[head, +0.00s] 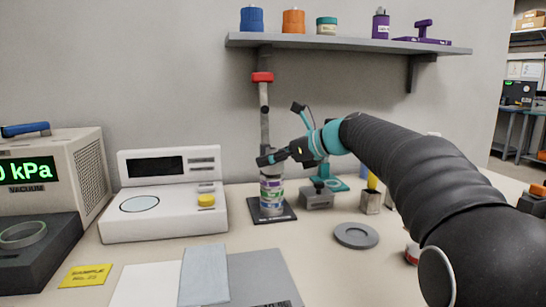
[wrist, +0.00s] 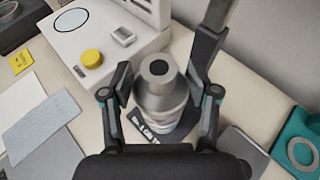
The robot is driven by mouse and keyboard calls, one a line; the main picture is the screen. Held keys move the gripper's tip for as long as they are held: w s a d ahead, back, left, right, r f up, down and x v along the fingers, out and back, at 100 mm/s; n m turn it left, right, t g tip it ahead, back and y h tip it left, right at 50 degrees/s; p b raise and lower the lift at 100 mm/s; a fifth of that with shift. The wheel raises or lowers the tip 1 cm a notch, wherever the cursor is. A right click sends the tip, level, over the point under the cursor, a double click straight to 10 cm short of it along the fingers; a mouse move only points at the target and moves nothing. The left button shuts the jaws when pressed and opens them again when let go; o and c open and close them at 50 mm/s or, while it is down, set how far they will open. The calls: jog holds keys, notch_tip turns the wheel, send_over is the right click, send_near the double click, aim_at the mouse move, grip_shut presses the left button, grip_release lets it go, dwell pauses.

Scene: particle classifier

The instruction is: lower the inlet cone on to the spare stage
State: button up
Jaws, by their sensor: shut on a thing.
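The inlet cone (wrist: 158,72) is grey with a dark round hole in its top. It sits between the two fingers of my gripper (wrist: 160,90), shut on its sides. In the head view my gripper (head: 272,158) is at the top of the labelled stack (head: 272,190), which stands upright on a dark base plate (head: 258,214). The cone is directly over the stack; whether it touches it is hidden. A flat grey ring-shaped piece (head: 356,235) lies on the table to the right, apart from my gripper. I cannot tell whether it is the spare stage.
A post with a red clamp (head: 262,77) rises behind the stack. A white instrument with a yellow knob (head: 205,200) stands left. A grey block (head: 316,197) and teal stand (head: 331,184) are right. A shelf (head: 340,43) hangs above.

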jog(key=shift+f, duration=0.45)
dwell(1.0)
jog(key=o, duration=1.4)
